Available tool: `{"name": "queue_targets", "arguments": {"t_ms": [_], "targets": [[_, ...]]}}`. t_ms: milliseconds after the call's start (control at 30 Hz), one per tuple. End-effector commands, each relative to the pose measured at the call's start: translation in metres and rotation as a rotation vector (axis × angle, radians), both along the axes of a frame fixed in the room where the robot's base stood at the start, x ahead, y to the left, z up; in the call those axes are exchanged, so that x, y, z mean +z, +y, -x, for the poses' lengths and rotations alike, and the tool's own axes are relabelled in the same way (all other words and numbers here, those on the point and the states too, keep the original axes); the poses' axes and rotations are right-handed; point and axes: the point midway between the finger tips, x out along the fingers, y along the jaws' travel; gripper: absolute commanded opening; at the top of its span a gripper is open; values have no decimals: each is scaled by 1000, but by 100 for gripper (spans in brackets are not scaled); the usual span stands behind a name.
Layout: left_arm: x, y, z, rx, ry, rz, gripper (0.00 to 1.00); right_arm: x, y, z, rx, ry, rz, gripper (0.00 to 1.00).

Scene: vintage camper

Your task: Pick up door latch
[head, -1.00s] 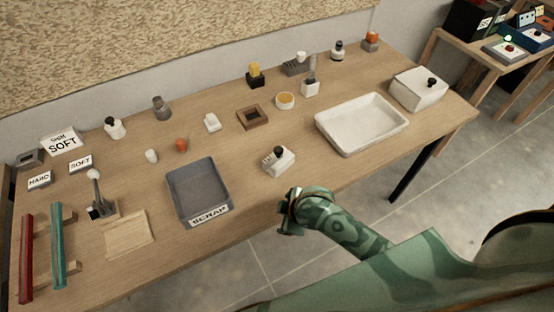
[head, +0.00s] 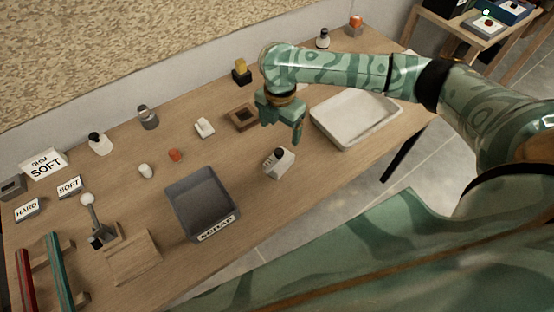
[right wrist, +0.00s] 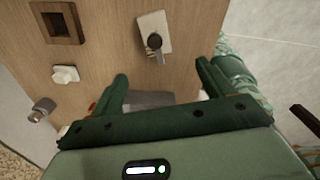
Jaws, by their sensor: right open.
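A white block with a black knob and a small metal piece (head: 279,162), which looks like the door latch, sits on the wooden table near its front edge. It also shows in the right wrist view (right wrist: 151,30), beyond the fingertips. My right gripper (head: 281,131) is open and empty, pointing down over the table just behind the latch in the head view. Its two fingers show apart in the right wrist view (right wrist: 162,76), with nothing gripped between them. My left gripper is not in view.
The grey scrap tray (head: 234,208) stands left of the latch and the white tray (head: 316,118) stands right. A wooden frame (head: 232,115) and a white piece (head: 204,127) lie behind. Wood is bare around the latch.

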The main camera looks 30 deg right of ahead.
Motion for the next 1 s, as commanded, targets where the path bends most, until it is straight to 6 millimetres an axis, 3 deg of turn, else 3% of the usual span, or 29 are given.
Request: {"name": "queue_targets", "arguments": {"t_ms": [100, 300, 567, 800, 1000], "targets": [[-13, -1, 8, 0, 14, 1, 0, -36, 1, 1, -3, 4, -1, 80], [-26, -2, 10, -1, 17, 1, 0, -79, 2, 0, -2, 2, -1, 80], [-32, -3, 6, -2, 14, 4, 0, -102, 3, -1, -2, -1, -4, 80], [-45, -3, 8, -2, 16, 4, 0, -140, 7, -4, -3, 0, -3, 80], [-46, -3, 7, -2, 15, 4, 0, -144, 7, -4, -2, -2, -3, 80]]}}
